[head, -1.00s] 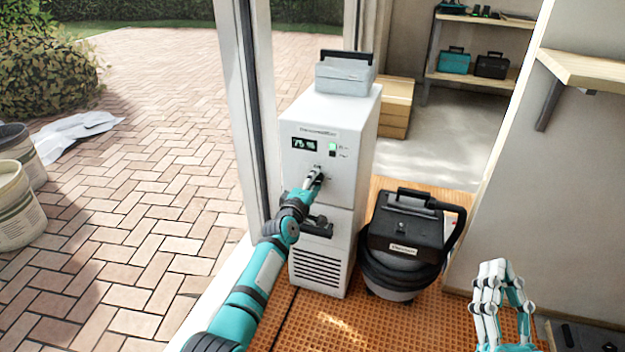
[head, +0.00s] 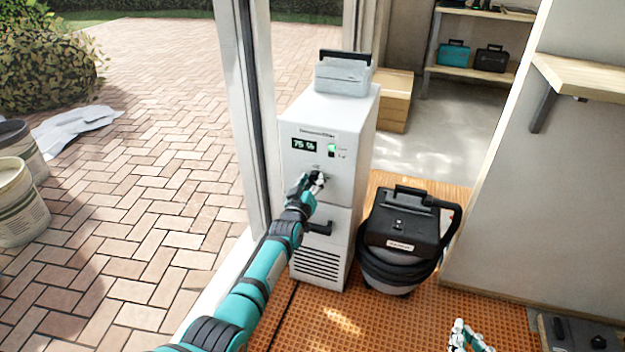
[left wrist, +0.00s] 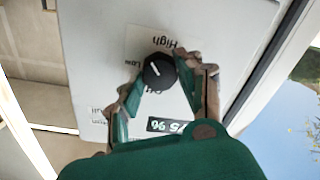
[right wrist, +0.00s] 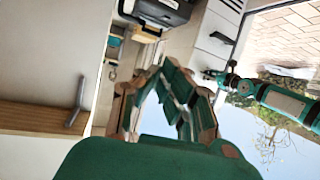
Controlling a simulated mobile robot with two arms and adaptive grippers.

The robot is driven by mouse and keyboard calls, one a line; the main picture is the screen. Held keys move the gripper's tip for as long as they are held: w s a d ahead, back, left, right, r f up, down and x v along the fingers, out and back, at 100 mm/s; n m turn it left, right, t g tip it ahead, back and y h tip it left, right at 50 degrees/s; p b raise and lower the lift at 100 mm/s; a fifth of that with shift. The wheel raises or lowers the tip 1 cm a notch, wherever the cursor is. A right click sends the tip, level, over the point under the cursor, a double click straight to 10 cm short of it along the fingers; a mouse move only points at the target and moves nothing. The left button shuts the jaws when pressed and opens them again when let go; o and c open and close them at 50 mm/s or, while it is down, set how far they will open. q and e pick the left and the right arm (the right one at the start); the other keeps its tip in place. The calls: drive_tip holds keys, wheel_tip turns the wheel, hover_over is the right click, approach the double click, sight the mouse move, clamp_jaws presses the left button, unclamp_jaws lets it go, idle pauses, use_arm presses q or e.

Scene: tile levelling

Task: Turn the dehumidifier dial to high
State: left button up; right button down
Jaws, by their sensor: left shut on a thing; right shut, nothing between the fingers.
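The white dehumidifier (head: 340,180) stands by the door frame, with a lit display reading about 75 %. In the left wrist view its black dial (left wrist: 159,71) sits amid the inverted labels High (left wrist: 158,44), Low and Off. My right gripper (head: 462,328) is shut and empty, low at the right.
A black canister vacuum (head: 405,240) stands right beside the dehumidifier on the orange mat (head: 335,325). A grey case (head: 343,73) rests on top of the dehumidifier. A wall shelf (head: 585,80) juts out at right. Buckets (head: 20,205) stand outside on the paving.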

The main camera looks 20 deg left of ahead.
use_arm(q)
drive_tip(key=shift+f+m, duration=0.1)
drive_tip(key=shift+m, duration=0.8)
drive_tip(key=m, duration=0.2)
drive_tip(key=shift+d+f+m, duration=0.1)
drive_tip(key=shift+m, duration=1.8)
use_arm(e)
drive_tip(key=shift+s+d+f+g, duration=0.15)
drive_tip(key=shift+s+f+g, duration=0.15)
drive_tip(key=shift+f, duration=0.15)
drive_tip(key=shift+w+r, duration=0.2)
drive_tip(key=shift+r, duration=0.1)
use_arm(q)
drive_tip(key=o, duration=1.1)
drive_tip(key=shift+o, duration=0.2)
drive_tip(key=s, duration=1.2)
use_arm(e)
drive_tip(key=shift+f, duration=0.1)
use_arm(q)
drive_tip(key=shift+s+d, duration=0.1)
drive_tip(key=shift+s, duration=0.05)
